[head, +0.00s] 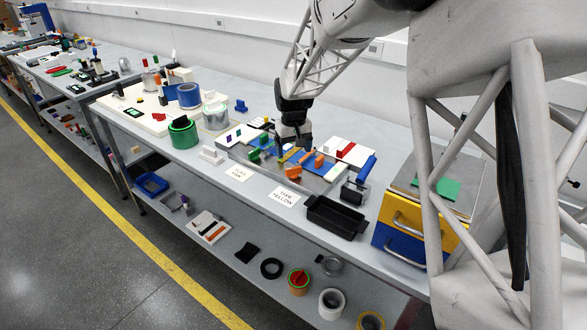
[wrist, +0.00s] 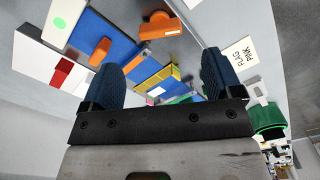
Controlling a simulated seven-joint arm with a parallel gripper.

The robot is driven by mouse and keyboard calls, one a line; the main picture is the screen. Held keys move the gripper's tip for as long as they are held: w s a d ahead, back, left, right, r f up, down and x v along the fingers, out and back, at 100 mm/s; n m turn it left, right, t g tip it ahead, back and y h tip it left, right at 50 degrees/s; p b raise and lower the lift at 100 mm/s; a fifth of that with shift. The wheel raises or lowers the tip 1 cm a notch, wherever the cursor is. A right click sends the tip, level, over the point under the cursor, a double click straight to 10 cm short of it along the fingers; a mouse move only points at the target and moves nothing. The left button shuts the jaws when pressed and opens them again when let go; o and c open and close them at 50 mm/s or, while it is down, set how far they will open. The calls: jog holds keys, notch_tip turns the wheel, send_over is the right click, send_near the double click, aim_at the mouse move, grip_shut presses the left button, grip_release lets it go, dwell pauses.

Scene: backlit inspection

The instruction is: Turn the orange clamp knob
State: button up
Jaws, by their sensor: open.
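My gripper (head: 296,138) is open, its dark fingers pointing down above the grey tray on the bench. In the wrist view its two blue-black fingertips (wrist: 160,66) are wide apart with nothing held between them. An orange knob-like piece with a raised handle (wrist: 160,26) stands near the tray's front edge, beyond the fingertips; it shows in the head view (head: 293,170) too. A second, smaller orange piece (wrist: 101,50) sits on a blue plate, near the left finger. I cannot tell which one is the clamp knob. Neither is touched by a finger.
A yellow block (wrist: 165,75) lies below the fingers. A green cylinder (head: 183,133) stands left.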

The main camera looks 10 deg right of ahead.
aim_at(294, 168)
jog(key=shift+f, duration=3.9)
jog(key=c, duration=0.9)
